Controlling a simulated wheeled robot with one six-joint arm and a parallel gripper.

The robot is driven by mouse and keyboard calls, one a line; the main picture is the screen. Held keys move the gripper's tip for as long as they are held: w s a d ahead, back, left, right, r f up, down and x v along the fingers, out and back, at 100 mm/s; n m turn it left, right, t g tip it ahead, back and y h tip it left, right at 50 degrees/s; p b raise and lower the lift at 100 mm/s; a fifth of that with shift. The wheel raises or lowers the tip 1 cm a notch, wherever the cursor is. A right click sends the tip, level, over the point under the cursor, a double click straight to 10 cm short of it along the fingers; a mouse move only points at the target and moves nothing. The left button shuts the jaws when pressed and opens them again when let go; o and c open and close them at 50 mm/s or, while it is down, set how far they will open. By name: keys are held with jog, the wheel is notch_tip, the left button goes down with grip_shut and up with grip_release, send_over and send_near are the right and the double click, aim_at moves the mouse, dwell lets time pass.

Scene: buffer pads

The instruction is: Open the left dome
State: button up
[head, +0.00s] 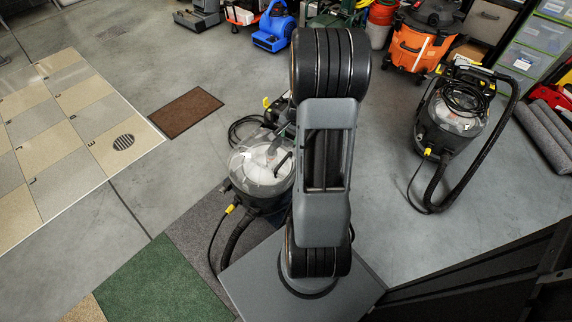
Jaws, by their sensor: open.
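The left dome (247,164) is a clear, rounded cover on top of a dark round floor machine just left of my arm. It appears to sit down on the machine, with a white part visible through it. My arm rises in the middle of the head view and hides the machine's right side. A second, similar machine (437,140) stands at the right, with its own clear dome (459,112). My gripper cannot be seen in this view.
A black hose (236,236) and a cable run down in front of the left machine. A grey mat, a green mat (160,278) and a brown mat (186,112) lie on the floor. The right machine's thick hose (478,158) loops onto otherwise open concrete.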

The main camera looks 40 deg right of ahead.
aim_at(285, 158)
jog(key=f+b, duration=0.2)
jog(key=f, duration=0.2)
jog(key=w+f+b, duration=0.1)
jog(key=f+b, duration=0.1)
jog(key=f, duration=0.3)
jog(key=w+f+b, duration=0.1)
jog(key=f, duration=0.4)
jog(key=shift+w+a+f+b, duration=0.25)
jog(key=shift+b, duration=0.15)
jog(key=shift+c, duration=0.5)
grip_shut()
